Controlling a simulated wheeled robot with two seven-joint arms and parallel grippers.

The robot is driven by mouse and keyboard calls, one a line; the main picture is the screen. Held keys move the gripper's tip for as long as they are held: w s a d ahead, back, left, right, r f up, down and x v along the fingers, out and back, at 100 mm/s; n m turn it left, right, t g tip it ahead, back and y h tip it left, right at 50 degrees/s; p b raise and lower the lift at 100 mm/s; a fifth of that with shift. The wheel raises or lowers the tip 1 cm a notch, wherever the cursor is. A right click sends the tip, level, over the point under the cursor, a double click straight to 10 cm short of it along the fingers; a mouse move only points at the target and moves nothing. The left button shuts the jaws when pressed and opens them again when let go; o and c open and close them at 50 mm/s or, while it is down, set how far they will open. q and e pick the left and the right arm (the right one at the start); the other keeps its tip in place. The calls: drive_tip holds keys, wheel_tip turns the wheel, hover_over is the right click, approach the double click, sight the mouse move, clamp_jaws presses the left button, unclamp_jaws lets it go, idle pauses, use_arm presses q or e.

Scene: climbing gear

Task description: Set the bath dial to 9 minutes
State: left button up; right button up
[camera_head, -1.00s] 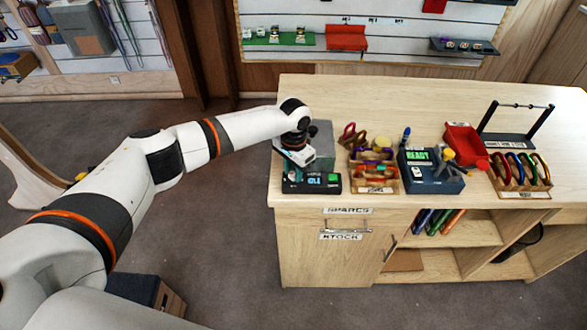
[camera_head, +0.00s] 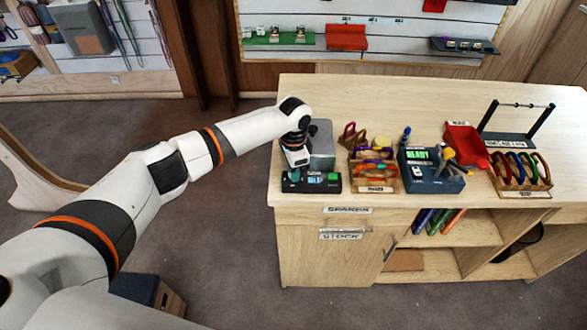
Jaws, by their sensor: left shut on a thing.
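The bath (camera_head: 321,148) is a grey box at the left end of the wooden counter. Its black front panel (camera_head: 318,187) has a small lit display (camera_head: 314,176), too small to read now, and a green button (camera_head: 333,177). My left gripper (camera_head: 294,174) points down at the left part of this panel, with its fingers shut on the dial there. The dial is hidden behind the gripper, so its setting cannot be read. My right gripper is out of view.
Right of the bath stand a wooden box (camera_head: 374,187) of colourful gear, a dark unit (camera_head: 432,184) reading READY with tools on it, a red bin (camera_head: 463,141) and a rack of rings (camera_head: 520,189). The back of the counter (camera_head: 400,95) is clear.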

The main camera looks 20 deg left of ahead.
use_arm(q)
drive_tip(key=m, duration=0.4)
drive_tip(key=shift+m, duration=0.4)
drive_tip(key=m, duration=0.3)
drive_tip(key=shift+m+b, duration=0.3)
drive_tip(key=m, duration=0.4)
drive_tip(key=shift+b, duration=0.3)
drive_tip(key=m, duration=0.4)
drive_tip(key=shift+b, duration=0.3)
drive_tip(key=m+b, duration=0.1)
drive_tip(key=m, duration=0.5)
drive_tip(key=shift+w, duration=0.1)
drive_tip(key=m+b, duration=0.1)
drive_tip(key=m, duration=0.5)
drive_tip(key=shift+b, duration=0.3)
drive_tip(key=shift+f+m+b, duration=0.1)
drive_tip(key=shift+m+b, duration=0.9)
drive_tip(key=shift+b, duration=0.2)
drive_tip(key=shift+r+m+b, duration=0.2)
drive_tip(key=shift+m+b, duration=0.2)
drive_tip(key=shift+b, duration=0.25)
